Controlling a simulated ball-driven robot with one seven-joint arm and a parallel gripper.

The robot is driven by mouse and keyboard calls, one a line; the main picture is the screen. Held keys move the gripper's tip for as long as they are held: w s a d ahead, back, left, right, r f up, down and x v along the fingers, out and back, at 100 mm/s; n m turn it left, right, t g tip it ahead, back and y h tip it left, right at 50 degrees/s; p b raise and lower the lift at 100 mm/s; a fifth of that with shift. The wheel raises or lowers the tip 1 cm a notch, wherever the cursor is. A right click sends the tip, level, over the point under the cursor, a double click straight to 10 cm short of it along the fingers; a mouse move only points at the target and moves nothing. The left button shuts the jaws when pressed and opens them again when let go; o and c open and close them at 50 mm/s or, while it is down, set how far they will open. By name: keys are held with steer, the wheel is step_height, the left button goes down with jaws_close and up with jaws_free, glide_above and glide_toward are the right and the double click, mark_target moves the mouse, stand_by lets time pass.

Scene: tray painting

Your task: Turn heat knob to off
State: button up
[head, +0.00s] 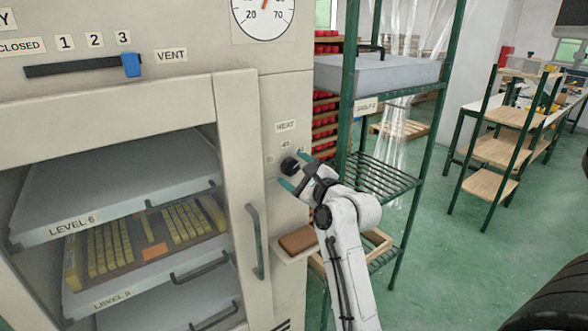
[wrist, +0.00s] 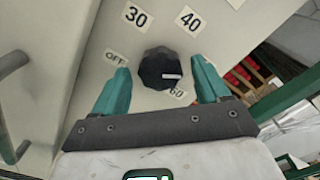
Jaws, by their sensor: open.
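The heat knob (wrist: 160,70) is a black, faceted knob on the oven's cream panel. In the wrist view it sits between my gripper's two teal fingers, apart from both. Labels OFF (wrist: 116,57), 30 (wrist: 137,15), 40 (wrist: 188,18) and a partly hidden one reading 60 (wrist: 177,92) surround it. A white mark on the knob's face lies at its lower right, toward the 60 label. In the head view the knob (head: 289,165) shows under the HEAT label (head: 286,126). My gripper (wrist: 162,83) is open around the knob and empty; it also shows in the head view (head: 296,175).
The oven door (head: 240,140) with its vertical handle (head: 256,240) is left of the knob. Inside are shelves with yellow pieces on a tray. A small ledge with a brown block (head: 298,240) sits below my gripper. A green rack (head: 385,175) stands close on the right.

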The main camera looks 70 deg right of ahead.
steer(key=shift+w+d, duration=0.2)
steer(key=shift+w, duration=0.1)
steer(key=c, duration=1)
steer(key=shift+c, duration=0.2)
